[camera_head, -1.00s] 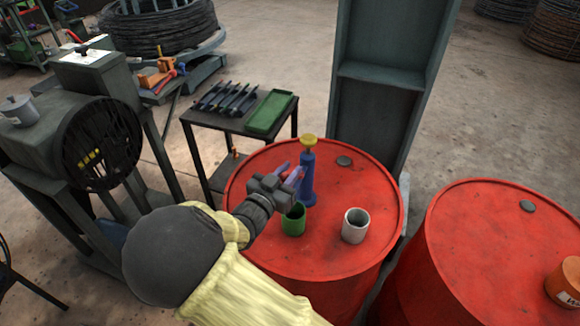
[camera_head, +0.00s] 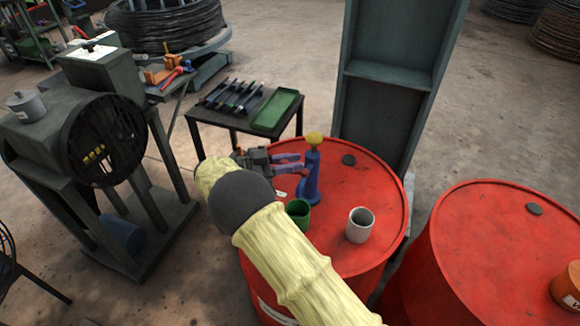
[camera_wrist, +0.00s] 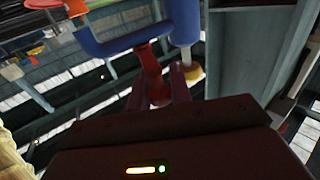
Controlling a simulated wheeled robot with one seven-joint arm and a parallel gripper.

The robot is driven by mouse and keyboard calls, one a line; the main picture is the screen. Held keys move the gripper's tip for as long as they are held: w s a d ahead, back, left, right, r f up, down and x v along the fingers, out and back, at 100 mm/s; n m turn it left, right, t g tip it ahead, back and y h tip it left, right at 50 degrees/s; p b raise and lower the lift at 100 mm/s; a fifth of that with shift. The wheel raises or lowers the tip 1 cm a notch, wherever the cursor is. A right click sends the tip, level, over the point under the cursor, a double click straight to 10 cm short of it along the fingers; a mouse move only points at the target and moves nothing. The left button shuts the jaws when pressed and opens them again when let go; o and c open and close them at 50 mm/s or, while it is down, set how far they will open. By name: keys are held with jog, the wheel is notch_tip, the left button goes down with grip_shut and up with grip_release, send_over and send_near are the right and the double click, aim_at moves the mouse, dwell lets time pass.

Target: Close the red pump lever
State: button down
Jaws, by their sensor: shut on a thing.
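The blue pump (camera_head: 313,178) stands upright on the left red drum, with a yellow knob (camera_head: 314,138) on top. My gripper (camera_head: 305,167) is at the pump's left side, its fingers pointing right toward the pump. In the wrist view the red lever (camera_wrist: 151,70) reaches down between my two fingers (camera_wrist: 160,95), which are shut on its end. The blue pump body (camera_wrist: 185,22) and yellow knob (camera_wrist: 193,73) show beside it. In the head view the lever is mostly hidden by the fingers.
A green cup (camera_head: 298,212) and a white cup (camera_head: 360,225) stand on the drum (camera_head: 385,190) in front of the pump. A small table with a green tray (camera_head: 277,108) stands behind left. A grey steel column (camera_head: 400,100) rises behind the drum.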

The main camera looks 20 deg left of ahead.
jog(key=shift+w+r+m+g+h+p, duration=0.1)
jog(key=shift+w+m+g+h+p, duration=0.15)
jog(key=shift+m+g, duration=0.45)
jog(key=shift+w+f+m+g+h, duration=0.15)
jog(key=shift+m+g+h, duration=0.25)
jog(key=shift+g, duration=0.55)
jog(key=shift+w+r+m+g+h+p, duration=0.15)
jog(key=shift+w+m+g+h, duration=0.1)
jog(key=shift+m+g, duration=0.5)
jog(key=shift+g, duration=0.4)
jog(key=c, duration=1.3)
grip_release()
jog(key=shift+o, duration=0.2)
notch_tip(320, 180, up, 10)
jog(key=shift+b, duration=0.3)
